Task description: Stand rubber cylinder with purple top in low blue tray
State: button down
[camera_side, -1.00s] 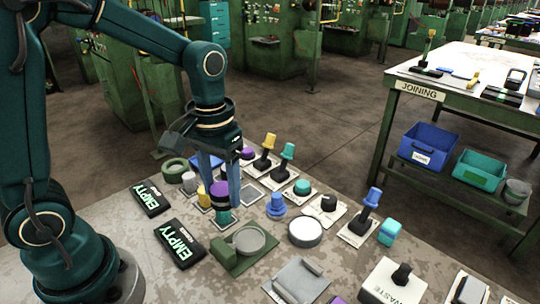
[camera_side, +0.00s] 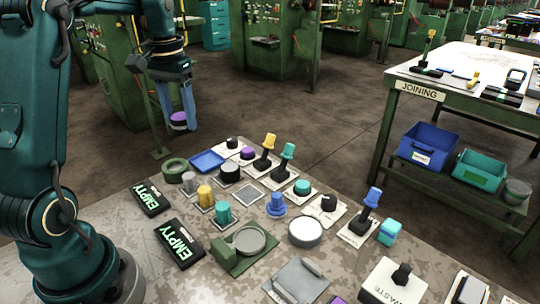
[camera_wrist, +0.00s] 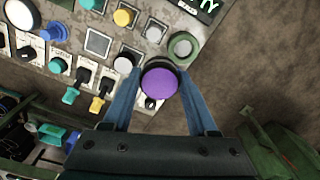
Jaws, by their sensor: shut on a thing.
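My gripper (camera_side: 178,122) is shut on the rubber cylinder with the purple top (camera_side: 179,118). It holds the cylinder in the air, above and left of the low blue tray in the side view. In the wrist view the round purple top (camera_wrist: 159,82) faces the camera between the two blue fingers, with a dark edge around it. The low blue tray (camera_side: 207,161) lies at the back edge of the table and looks empty. I cannot make out the tray in the wrist view, where the held cylinder and fingers cover part of the table.
Grey, yellow (camera_side: 205,196) and teal (camera_side: 223,213) cylinders stand in front. Tall yellow-topped (camera_side: 265,152) and teal-topped handles stand further right.

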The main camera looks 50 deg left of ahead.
jog(key=s+a+f+n, duration=0.2)
jog(key=s+a+n, duration=0.1)
jog(key=a, duration=0.7)
send_over(207, 162)
notch_tip(207, 162, down, 8)
jog(key=shift+r, duration=0.1)
jog(key=shift+f, duration=1.95)
jog(key=shift+f, duration=0.1)
jog(key=shift+c, duration=0.9)
grip_release()
jog(key=shift+f, duration=0.1)
